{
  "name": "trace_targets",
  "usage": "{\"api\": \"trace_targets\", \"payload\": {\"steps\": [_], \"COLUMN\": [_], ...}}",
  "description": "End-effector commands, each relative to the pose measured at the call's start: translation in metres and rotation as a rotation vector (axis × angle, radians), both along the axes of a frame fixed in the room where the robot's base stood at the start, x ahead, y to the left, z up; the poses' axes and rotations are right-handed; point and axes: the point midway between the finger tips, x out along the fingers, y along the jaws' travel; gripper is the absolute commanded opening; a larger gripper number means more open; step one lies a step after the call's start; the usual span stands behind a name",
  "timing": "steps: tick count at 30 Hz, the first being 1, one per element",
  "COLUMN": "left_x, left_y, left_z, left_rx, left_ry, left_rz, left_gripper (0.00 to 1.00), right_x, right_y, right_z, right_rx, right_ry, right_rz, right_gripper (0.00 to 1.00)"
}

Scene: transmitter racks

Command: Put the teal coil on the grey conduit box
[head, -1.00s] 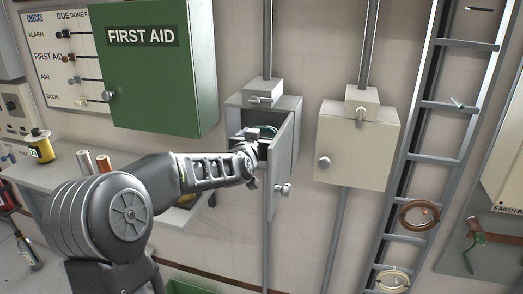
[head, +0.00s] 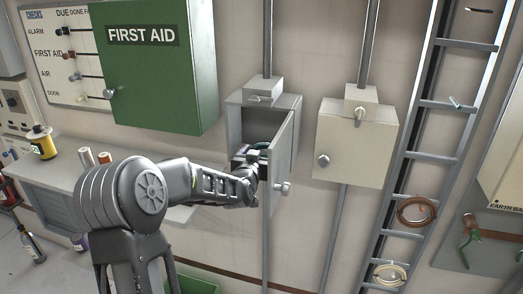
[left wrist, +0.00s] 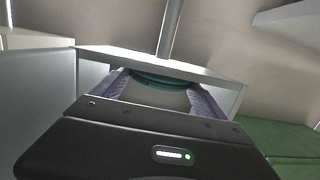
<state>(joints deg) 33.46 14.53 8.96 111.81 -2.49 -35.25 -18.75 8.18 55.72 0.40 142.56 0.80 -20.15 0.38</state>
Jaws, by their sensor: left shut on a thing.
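The grey conduit box (head: 236,122) hangs on the wall in the head view, its door (head: 283,160) swung open to the right. My left gripper (head: 254,155) is at the lower front of the opening, beside the door's inner face. It is shut on the teal coil (head: 263,147), of which only a small curved part shows. In the left wrist view the coil (left wrist: 160,81) is a teal arc between the purple-grey finger pads, with a pale box edge and a pipe beyond it. The gripper hides the rest of the coil. My right gripper is out of view.
A cream conduit box (head: 355,145), shut, hangs to the right. A ladder rack (head: 449,104) further right holds a brown coil (head: 416,211) and a cream coil (head: 391,274). The green first aid cabinet (head: 155,70) is at left, above a grey shelf (head: 75,165).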

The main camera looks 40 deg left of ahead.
Motion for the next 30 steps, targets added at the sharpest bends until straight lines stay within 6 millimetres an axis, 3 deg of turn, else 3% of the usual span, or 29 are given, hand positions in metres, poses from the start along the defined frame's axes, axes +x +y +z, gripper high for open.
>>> {"api": "trace_targets", "payload": {"steps": [10,11,17,30], "left_x": [-0.0001,-0.0003,-0.0003,-0.0044], "left_y": [0.0003,0.0003,0.0003,-0.0014], "left_z": [-0.0042,-0.0042,-0.0029,0.0003], "left_rx": [0.002,0.001,0.001,0.002], "left_ry": [-0.001,-0.001,-0.001,-0.001], "left_rz": [0.001,0.001,0.001,0.000], "left_gripper": [0.39,0.84,1.00,1.00], "right_x": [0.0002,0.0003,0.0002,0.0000], "right_y": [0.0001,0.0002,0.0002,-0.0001], "right_z": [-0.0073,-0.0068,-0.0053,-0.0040], "right_rx": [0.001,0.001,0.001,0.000], "right_ry": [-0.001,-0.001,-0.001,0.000], "right_rz": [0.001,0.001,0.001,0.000], "right_gripper": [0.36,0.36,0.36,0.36]}}
